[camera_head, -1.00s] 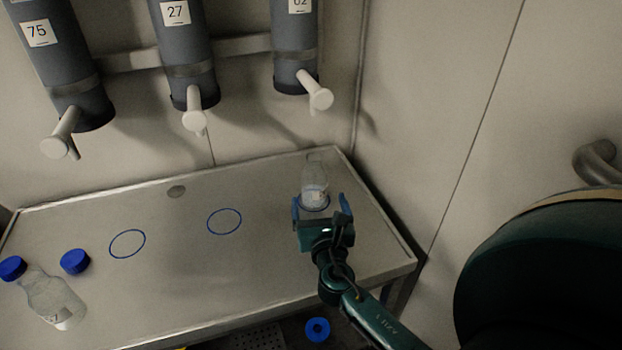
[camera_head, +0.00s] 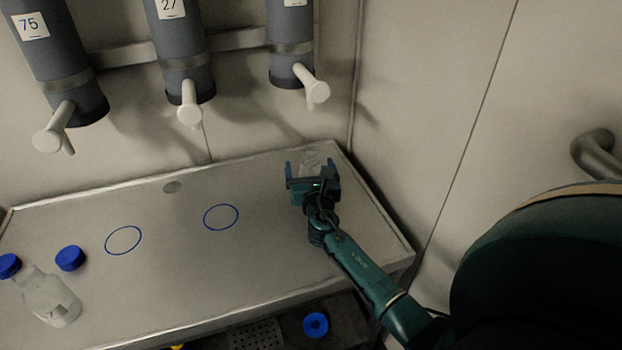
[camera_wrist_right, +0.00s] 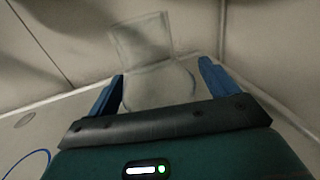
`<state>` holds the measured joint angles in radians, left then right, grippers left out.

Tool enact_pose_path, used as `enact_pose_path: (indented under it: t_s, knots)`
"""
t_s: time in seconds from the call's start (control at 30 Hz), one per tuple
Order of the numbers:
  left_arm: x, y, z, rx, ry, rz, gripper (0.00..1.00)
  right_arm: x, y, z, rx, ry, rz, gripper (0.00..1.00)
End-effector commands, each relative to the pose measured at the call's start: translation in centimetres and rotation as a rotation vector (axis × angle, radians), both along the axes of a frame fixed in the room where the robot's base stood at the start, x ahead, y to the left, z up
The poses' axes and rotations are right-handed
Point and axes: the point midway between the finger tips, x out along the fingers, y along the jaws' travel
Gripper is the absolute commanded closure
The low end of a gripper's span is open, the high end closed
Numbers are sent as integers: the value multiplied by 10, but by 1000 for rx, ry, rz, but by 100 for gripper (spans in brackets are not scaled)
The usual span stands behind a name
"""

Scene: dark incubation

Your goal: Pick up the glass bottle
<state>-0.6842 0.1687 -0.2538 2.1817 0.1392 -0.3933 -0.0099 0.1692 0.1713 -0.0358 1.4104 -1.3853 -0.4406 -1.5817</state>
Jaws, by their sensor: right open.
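A clear glass bottle (camera_head: 311,160) stands near the back right corner of the metal table, under the rightmost cylinder. My right gripper (camera_head: 309,168) is open, with its blue fingers on either side of the bottle, and hides its lower part. In the right wrist view the bottle (camera_wrist_right: 155,85) shows faintly between the two open fingers (camera_wrist_right: 162,88); I cannot tell whether they touch it. Another glass bottle (camera_head: 48,298) with a blue cap stands at the front left of the table. My left gripper is not in view.
Several grey cylinders with pale taps (camera_head: 189,106) hang on the wall above the table (camera_head: 170,275). A loose blue cap (camera_head: 70,258) lies at the left, near two empty blue circles (camera_head: 221,217). A blue ring (camera_head: 316,325) shows below the table's front edge.

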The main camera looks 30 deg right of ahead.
Motion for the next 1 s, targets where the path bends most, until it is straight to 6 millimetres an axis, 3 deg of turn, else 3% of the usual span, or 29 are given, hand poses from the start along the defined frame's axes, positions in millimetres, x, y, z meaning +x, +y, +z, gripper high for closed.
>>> enact_pose_path:
  t_s: [0.13,0.8,1.0]
  knots:
    - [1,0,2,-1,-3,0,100,0,0,0,0,0,0,16]
    - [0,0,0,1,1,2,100,-1,0,0,0,0,0,71]
    - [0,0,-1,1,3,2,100,0,0,1,-1,-2,0,71]
